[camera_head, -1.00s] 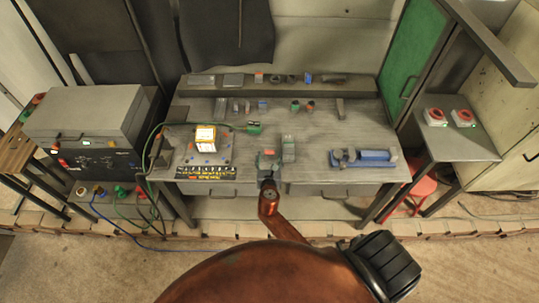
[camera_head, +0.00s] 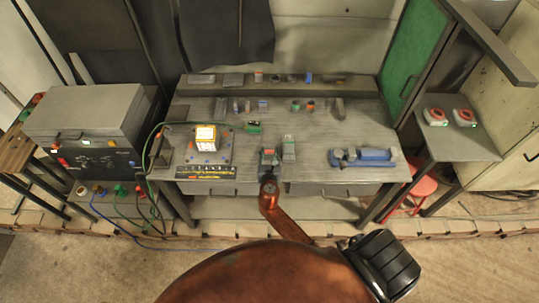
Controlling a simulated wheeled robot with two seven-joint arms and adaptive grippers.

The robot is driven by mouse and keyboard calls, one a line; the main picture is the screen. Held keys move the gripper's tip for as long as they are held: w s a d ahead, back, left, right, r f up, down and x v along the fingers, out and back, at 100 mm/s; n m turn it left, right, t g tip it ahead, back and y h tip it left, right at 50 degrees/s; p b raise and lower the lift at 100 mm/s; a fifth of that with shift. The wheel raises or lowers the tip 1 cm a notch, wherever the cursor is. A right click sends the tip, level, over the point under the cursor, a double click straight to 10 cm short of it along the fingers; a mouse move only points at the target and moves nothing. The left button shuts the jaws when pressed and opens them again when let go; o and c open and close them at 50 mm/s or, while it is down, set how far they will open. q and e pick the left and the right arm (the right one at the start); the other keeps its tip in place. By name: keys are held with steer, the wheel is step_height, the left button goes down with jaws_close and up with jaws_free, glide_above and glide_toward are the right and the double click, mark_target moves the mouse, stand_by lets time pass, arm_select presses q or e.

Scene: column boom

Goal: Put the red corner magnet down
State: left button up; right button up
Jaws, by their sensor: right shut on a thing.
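My right gripper (camera_head: 269,162) is at the front middle of the grey workbench (camera_head: 330,120), at the end of my copper-coloured arm. It is shut on a small red-orange piece (camera_head: 268,151), which looks like the red corner magnet. The gripper hides most of it, and I cannot tell whether it touches the bench top. A grey block with a green and red top (camera_head: 289,148) stands close to the right of the gripper. My left gripper is not in view.
A board with a lit yellow-white box (camera_head: 205,136) lies to the left. A blue vise-like tool (camera_head: 368,156) lies to the right. Small parts line the back shelf (camera_head: 300,86). Two red buttons (camera_head: 436,116) sit on the right side table. The bench middle is mostly clear.

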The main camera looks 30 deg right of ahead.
steer(key=c, duration=0.5)
steer(key=shift+r, duration=0.15)
